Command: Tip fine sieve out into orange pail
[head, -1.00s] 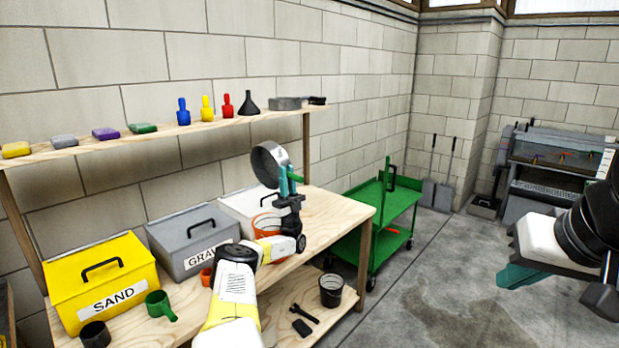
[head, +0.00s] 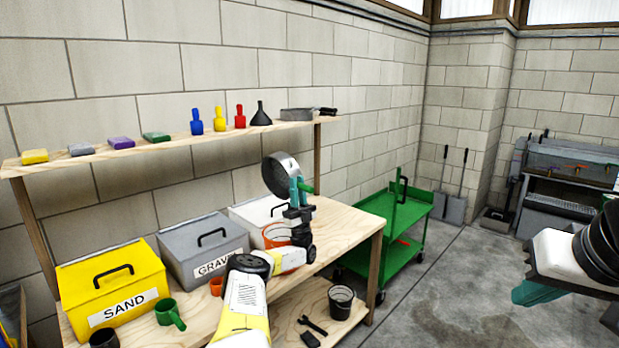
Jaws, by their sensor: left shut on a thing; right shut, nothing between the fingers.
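The mesh and anything in the sieve cannot be made out. The orange pail (head: 273,236) stands on the bench below the sieve, partly hidden behind my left gripper and wrist. The sieve is apart from the pail. My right gripper (head: 530,292) is shut and empty at the right edge, over the floor and away from the bench.
Yellow SAND (head: 110,283), grey GRAVEL (head: 205,243) and white (head: 247,212) bins line the bench back. A green cup (head: 171,315) stands in front. A wall shelf (head: 175,140) holds small items above.

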